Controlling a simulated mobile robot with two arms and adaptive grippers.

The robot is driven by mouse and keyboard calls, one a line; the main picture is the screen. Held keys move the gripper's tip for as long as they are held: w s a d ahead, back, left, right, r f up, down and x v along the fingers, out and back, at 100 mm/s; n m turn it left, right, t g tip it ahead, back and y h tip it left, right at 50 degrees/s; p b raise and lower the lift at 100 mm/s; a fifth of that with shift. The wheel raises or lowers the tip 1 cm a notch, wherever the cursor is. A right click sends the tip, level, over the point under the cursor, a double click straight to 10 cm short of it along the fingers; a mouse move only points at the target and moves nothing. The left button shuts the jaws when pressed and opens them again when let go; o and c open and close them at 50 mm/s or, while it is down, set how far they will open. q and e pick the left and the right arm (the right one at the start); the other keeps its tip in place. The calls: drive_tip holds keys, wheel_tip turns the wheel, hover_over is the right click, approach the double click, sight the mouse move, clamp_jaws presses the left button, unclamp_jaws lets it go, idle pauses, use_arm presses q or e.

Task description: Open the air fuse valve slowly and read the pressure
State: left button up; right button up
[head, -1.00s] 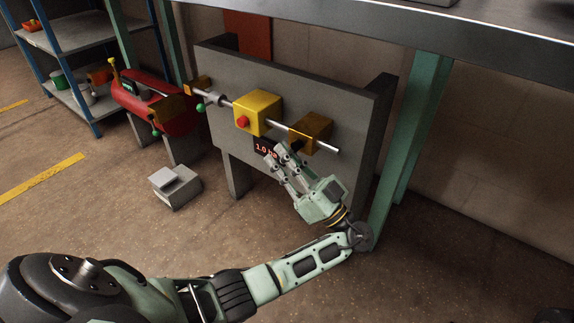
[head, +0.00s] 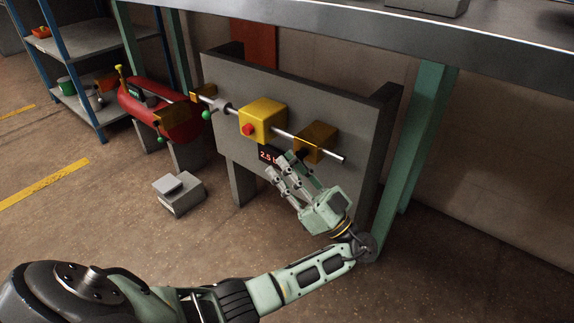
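A grey panel (head: 350,115) carries a horizontal pipe (head: 230,109). I cannot tell which part is the air fuse valve. A dark display (head: 270,156) under the yellow box reads "2.5" in red; its unit is partly hidden by my gripper. My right gripper is out of view.
A red tank (head: 172,116) stands left of the panel. A small grey block (head: 179,194) lies on the floor. A blue-post shelf (head: 75,45) is at the back left. A green table leg (head: 413,140) is close on the right. The tabletop (head: 480,55) overhangs above.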

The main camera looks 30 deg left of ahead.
use_arm(q)
drive_tip(key=v, duration=0.7)
drive_tip(key=shift+c, duration=0.3)
